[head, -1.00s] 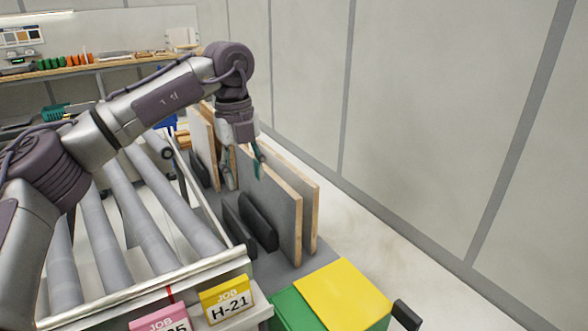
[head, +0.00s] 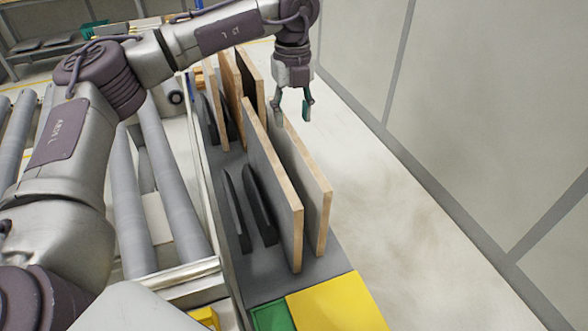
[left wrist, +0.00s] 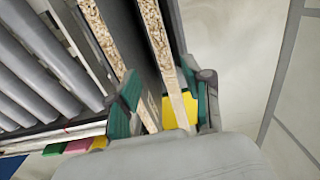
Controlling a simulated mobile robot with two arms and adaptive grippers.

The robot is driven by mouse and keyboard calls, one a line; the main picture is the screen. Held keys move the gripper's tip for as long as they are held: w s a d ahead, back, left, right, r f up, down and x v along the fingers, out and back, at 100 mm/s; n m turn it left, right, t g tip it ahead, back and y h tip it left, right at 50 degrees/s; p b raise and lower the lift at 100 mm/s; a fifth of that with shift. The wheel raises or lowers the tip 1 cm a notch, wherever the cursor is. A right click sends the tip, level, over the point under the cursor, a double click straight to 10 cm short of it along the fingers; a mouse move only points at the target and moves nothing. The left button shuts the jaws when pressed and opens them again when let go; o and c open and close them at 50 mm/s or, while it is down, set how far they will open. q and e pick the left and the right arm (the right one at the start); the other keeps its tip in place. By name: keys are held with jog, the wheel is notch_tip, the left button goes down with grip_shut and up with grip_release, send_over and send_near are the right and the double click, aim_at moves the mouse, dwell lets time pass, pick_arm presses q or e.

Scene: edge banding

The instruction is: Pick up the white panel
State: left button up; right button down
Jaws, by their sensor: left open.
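Two tall panels with chipboard edges stand upright side by side on a dark rack. The right one, with a paler grey face, appears to be the white panel (head: 309,187); the darker grey panel (head: 270,175) stands just left of it. My left gripper (head: 293,108) is open, pointing down at the far upper end of the pale panel. In the left wrist view the gripper (left wrist: 168,102) has its teal fingers on either side of the pale panel's edge (left wrist: 160,40), with nothing clamped. Finger contact cannot be told. My right gripper is not in view.
More panels (head: 229,85) stand farther back on the rack (head: 232,268). Dark upright dividers (head: 259,205) stand left of the near panels. A roller conveyor (head: 130,215) runs along the left. A yellow block (head: 340,305) is at the near end. Floor at right is clear.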

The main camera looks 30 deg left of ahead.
aim_at(294, 134)
pick_arm(q)
jog(key=shift+w+f, duration=0.25)
jog(key=shift+f, duration=0.8)
jog(key=shift+f+p, duration=0.4)
jog(key=shift+f, duration=0.2)
jog(key=f, duration=0.3)
jog(key=f+p, duration=0.1)
jog(key=shift+w+a+f, duration=0.15)
jog(key=shift+w, duration=0.15)
jog(key=shift+c, duration=0.3)
grip_shut()
jog(key=shift+w, duration=0.1)
